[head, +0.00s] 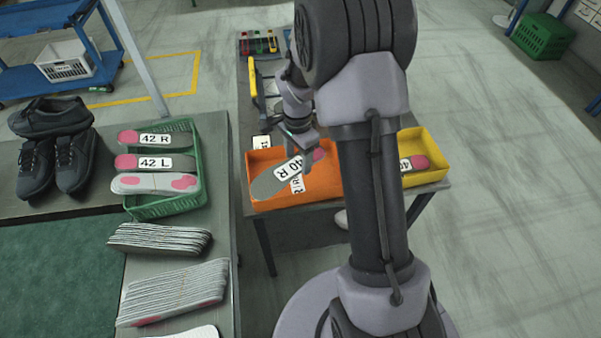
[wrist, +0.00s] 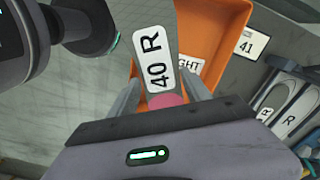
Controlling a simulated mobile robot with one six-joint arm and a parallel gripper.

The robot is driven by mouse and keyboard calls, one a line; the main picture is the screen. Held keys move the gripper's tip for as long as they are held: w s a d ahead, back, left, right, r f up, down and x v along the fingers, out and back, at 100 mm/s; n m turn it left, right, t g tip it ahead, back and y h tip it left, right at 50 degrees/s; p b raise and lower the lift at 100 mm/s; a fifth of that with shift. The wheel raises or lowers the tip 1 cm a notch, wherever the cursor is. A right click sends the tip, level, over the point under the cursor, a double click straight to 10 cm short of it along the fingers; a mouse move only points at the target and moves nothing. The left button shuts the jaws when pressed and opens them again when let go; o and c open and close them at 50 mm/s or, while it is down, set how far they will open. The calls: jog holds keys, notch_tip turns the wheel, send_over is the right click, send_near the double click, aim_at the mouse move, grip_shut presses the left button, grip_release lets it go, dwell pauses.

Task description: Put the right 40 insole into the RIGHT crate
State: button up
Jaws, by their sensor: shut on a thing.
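The right 40 insole (head: 268,183), grey with a pink heel and a white "40 R" label, is held in my gripper (head: 310,158). In the wrist view the insole (wrist: 185,25) lies between the two fingers of my gripper (wrist: 163,92), shut on its pink end. The orange crate (head: 326,186) is below and behind the insole; its partly covered label ends in "GHT" in the wrist view (wrist: 232,22). The insole overlaps the crate in both views, and I cannot tell whether it touches the crate.
A yellow crate (head: 433,147) with a pink-tipped insole labelled 40 stands right, partly behind my arm. A green crate (head: 200,150) holds insoles marked 42 R and 42 L. Insole stacks (head: 160,238) and dark shoes (head: 50,150) are at left. A "41" card (wrist: 248,42) lies beside the orange crate.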

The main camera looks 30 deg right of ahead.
aim_at(308, 180)
jog(key=d+m, duration=0.1)
jog(key=d+f+m, duration=0.1)
jog(key=m, duration=0.1)
jog(key=w+d+m, duration=0.1)
jog(key=d+m, duration=0.1)
jog(key=shift+w+f, duration=0.1)
jog(key=shift+f, duration=0.25)
jog(key=shift+m, duration=0.4)
notch_tip(308, 180, down, 10)
jog(key=b, duration=0.3)
jog(key=shift+b, duration=0.4)
jog(key=shift+f, duration=0.15)
jog(key=o, duration=1.3)
